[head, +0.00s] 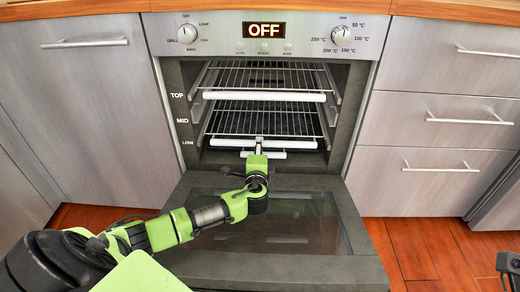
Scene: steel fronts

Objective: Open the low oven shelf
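The oven door (262,268) is folded down open. Inside, a wire shelf with a long white front bar (264,97) sits at the upper level. Below it is another wire shelf with a white front bar (225,143). A shorter white bar (277,155) shows just under that, near the LOW label (187,142); my gripper partly covers it. My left gripper (258,145) reaches over the open door with its fingertips at these two lower bars. Whether it grips either is too small to tell. Part of my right gripper (508,265) shows at the lower right edge, away from the oven.
The control panel (264,36) reads OFF, with a knob on each side. Steel drawers (440,122) with bar handles stand shut on the right, and a shut cabinet door (85,100) on the left. Wooden floor (430,250) is clear right of the oven door.

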